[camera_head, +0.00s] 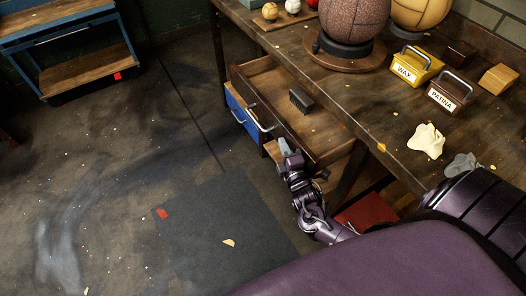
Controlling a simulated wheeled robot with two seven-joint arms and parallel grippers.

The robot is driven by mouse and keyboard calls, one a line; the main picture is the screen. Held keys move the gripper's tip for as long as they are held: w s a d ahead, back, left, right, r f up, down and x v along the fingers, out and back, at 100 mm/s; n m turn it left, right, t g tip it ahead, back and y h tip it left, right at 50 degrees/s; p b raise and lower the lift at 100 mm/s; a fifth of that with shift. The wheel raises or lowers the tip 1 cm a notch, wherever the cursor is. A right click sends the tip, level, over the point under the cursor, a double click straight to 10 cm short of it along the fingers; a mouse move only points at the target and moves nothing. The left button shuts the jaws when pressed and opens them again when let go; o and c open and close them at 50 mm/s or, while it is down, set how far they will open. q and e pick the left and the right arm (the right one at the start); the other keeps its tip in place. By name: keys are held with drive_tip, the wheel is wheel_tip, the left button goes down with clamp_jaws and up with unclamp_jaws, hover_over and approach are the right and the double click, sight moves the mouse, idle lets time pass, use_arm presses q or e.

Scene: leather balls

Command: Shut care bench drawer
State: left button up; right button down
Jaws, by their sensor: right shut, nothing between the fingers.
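The care bench (368,100) is a dark wooden workbench on the right. Its wooden drawer (262,69) is pulled out toward the left, with a dark brush (301,101) lying inside. The drawer front carries a metal handle (262,118). My right gripper (285,148) is shut and empty, near the lower end of the drawer front. I cannot tell whether it touches the front. My left gripper is not in view.
A blue drawer or box front (238,112) shows beside the open drawer. Balls on stands, a yellow WAX caddy (417,66), a PATINA caddy (450,92) and cloths (427,141) are on the bench. A blue cart (75,50) stands back left. The floor (120,180) is mostly clear.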

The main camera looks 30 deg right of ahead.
sight(302, 138)
drive_tip(key=d, duration=0.7)
drive_tip(key=shift+w, duration=0.15)
drive_tip(key=shift+a, duration=0.1)
